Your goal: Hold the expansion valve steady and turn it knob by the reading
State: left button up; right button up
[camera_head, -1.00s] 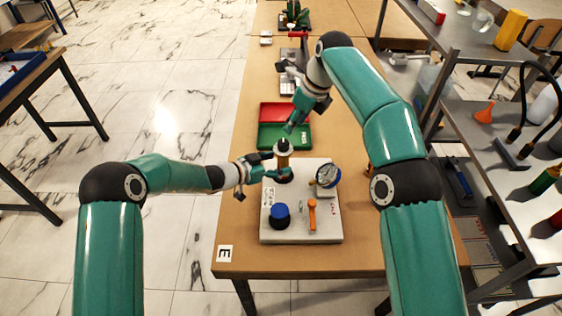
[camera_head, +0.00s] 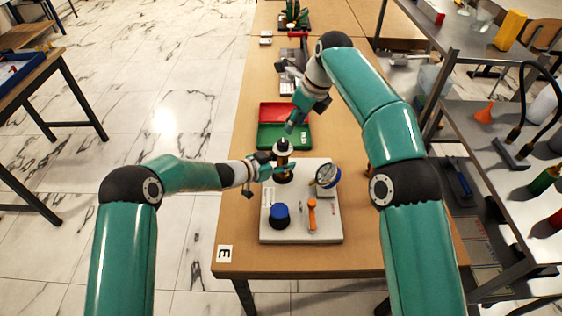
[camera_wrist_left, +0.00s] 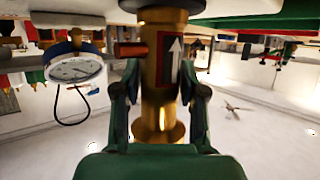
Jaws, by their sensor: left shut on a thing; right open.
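The expansion valve (camera_head: 283,162) stands upright on the pale rig plate (camera_head: 325,228), with a brass body and a dark knob (camera_head: 282,146) on top. In the left wrist view its brass body (camera_wrist_left: 160,75) appears upside down, with a white arrow label and a reddish side stub. My left gripper (camera_head: 281,171) is shut on the valve body, one finger on each side. The knob is not visible in the wrist view. My right gripper (camera_head: 292,124) is open and empty, above and behind the valve. The dial gauge (camera_head: 327,175) stands right of the valve; its reading is too small to tell.
A blue knob (camera_head: 279,214) and an orange lever (camera_head: 312,214) sit on the plate's front part. A red and green tray (camera_head: 264,135) lies behind the plate. A shelf unit (camera_head: 480,110) stands right of the table.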

jog(key=shift+o, duration=0.3)
jog(key=w+d+f+n+t+h, duration=0.1)
jog(key=w+d+f+n+t, duration=0.1)
jog(key=w+d+t, duration=0.4)
jog(key=s+a+f+n+t+y, duration=0.1)
jog(key=a+f+n+t+y, duration=0.15)
jog(key=a+n, duration=0.55)
jog(key=s+a+f+n+t+y, duration=0.1)
jog(key=a+f+n+t+y, duration=0.3)
jog(key=n, duration=0.8)
jog(key=s+r+n+t+h, duration=0.1)
jog(key=s+r+n+t, duration=0.25)
jog(key=s+n, duration=0.35)
jog(key=m+h, duration=0.1)
jog(key=h, duration=0.3)
send_near(284, 147)
jog(key=shift+g, duration=0.4)
jog(key=x, duration=1.1)
jog(key=shift+w+r, duration=0.25)
jog(key=shift+w, duration=0.05)
